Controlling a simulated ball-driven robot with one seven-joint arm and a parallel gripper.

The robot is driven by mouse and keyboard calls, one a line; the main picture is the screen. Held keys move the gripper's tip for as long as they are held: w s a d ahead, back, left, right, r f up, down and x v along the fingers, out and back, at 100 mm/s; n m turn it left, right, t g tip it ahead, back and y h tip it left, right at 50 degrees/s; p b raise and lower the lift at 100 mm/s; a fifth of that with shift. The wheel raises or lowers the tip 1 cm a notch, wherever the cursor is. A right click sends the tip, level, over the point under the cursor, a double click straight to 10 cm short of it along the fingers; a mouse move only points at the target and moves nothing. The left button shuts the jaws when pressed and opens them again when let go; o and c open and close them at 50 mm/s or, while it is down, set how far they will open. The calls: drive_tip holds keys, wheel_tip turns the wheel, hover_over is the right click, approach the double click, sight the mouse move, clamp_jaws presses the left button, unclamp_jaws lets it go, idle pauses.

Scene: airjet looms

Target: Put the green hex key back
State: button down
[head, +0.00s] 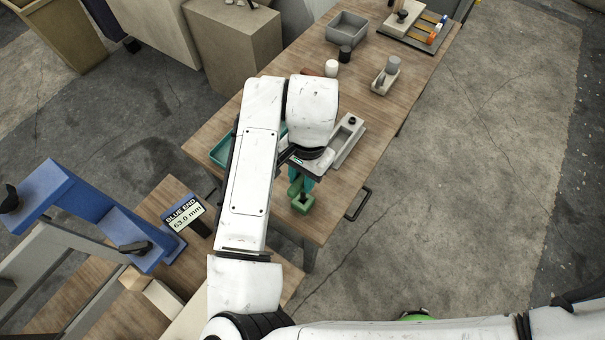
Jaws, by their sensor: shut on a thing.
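My gripper (305,178) is low over the near right part of the wooden bench, with teal fingers pointing down. It is shut on a small green piece (295,188), which I take to be the green hex key; my gripper and arm hide most of it. A green block (303,204) with a square opening in its top stands on the bench just below the fingers. The green piece is right beside or over this block; I cannot tell whether they touch.
A teal tray (221,151) is partly behind my arm. Farther back are a white cylinder (331,68), a black cylinder (345,53), a grey bin (347,27) and a tool board (437,38).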

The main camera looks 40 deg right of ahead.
drive_tip(key=shift+f, duration=0.1)
idle(0.3)
drive_tip(key=shift+f+b, duration=1.7)
drive_tip(key=shift+f, duration=0.5)
drive_tip(key=c, duration=0.8)
unclamp_jaws()
drive_tip(key=shift+o, duration=0.3)
drive_tip(key=o, duration=0.7)
drive_tip(key=shift+o, duration=0.2)
drive_tip(key=shift+r, duration=0.15)
